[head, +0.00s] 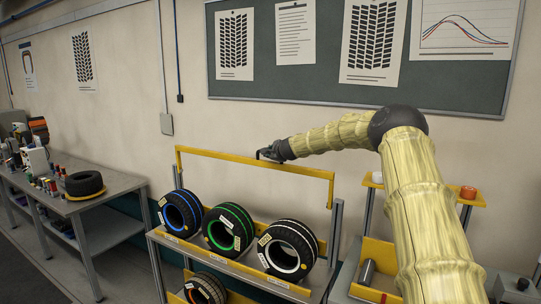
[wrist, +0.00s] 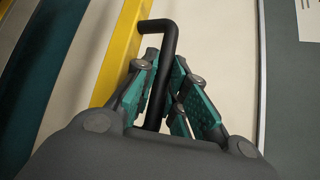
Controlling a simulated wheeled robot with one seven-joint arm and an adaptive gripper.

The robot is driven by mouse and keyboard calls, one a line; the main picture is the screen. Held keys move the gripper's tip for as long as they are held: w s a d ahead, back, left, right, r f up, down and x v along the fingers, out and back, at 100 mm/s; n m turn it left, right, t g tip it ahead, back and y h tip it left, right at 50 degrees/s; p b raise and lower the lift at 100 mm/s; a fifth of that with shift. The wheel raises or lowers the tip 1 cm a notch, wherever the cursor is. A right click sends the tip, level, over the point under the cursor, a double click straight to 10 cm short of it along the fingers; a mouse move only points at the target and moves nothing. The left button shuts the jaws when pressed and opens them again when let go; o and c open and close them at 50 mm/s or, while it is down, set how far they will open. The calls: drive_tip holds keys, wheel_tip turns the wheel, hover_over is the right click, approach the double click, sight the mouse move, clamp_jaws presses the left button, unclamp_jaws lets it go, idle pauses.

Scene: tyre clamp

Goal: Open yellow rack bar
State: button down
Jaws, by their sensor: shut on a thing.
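The yellow rack bar (head: 235,161) spans the tyre rack above the tyres, raised clear of them, with short arms dropping at its ends. My gripper (head: 268,154) is at the bar, right of its middle. In the wrist view a black bent handle (wrist: 158,60) joins the yellow bar (wrist: 119,55). My gripper (wrist: 168,88) is shut on this handle, its teal-padded fingers on either side of it. Below the bar stand a blue-striped tyre (head: 180,213), a green-striped tyre (head: 228,229) and a white-striped tyre (head: 287,250).
Another tyre (head: 206,289) sits on the lower shelf. A workbench (head: 120,184) with a lying tyre (head: 84,183) and small items stands left. A yellow-edged shelf unit (head: 378,250) stands right, partly hidden by my arm. The wall and pinboard (head: 300,85) are behind the rack.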

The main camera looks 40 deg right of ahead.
drive_tip(key=shift+d+f, duration=0.1)
drive_tip(key=c, duration=1.6)
unclamp_jaws()
drive_tip(key=shift+s, duration=0.1)
drive_tip(key=shift+v, duration=5.95)
